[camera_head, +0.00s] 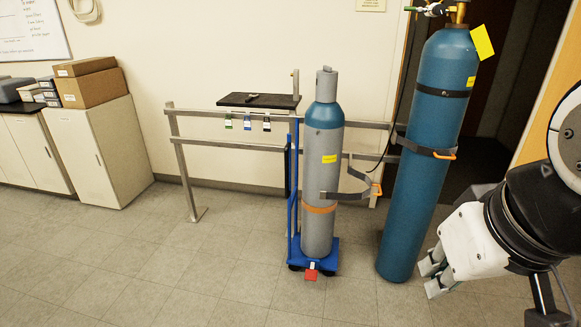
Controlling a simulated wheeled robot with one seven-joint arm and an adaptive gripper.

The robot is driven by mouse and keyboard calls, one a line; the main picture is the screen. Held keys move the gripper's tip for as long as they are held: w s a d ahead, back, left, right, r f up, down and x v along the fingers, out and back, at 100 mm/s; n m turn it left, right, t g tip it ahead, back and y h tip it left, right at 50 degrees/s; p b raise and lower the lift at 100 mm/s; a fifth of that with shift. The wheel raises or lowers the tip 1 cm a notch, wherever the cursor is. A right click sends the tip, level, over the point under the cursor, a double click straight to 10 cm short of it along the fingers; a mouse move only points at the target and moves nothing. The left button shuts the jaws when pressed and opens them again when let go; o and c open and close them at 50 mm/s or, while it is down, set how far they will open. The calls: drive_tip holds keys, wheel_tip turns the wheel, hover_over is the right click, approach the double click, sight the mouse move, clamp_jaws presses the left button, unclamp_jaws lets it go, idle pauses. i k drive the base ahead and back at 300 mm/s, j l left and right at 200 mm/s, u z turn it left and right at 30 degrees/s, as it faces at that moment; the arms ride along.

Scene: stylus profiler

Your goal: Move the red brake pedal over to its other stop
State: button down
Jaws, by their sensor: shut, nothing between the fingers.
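The red brake pedal (311,274) sticks out low at the front of a blue cylinder cart (328,249), just above the floor. Which stop the pedal rests at I cannot tell from this view. A grey cylinder with a blue shoulder (322,190) stands upright on the cart, with an orange strap around it. My gripper (431,280) is at the lower right, pointing left and down, to the right of the pedal and well apart from it. It is shut and empty.
A tall blue cylinder (425,150) stands between the cart and my arm, held by a strap to the rail. A metal rail (240,146) with a small black shelf (258,100) runs behind the cart. Cabinets (95,150) stand at the left. The floor (180,265) in front and left is clear.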

sight(310, 274)
drive_tip(key=i+l, duration=0.1)
drive_tip(key=i, duration=0.35)
drive_tip(key=i+l, duration=0.15)
drive_tip(key=i, duration=0.3)
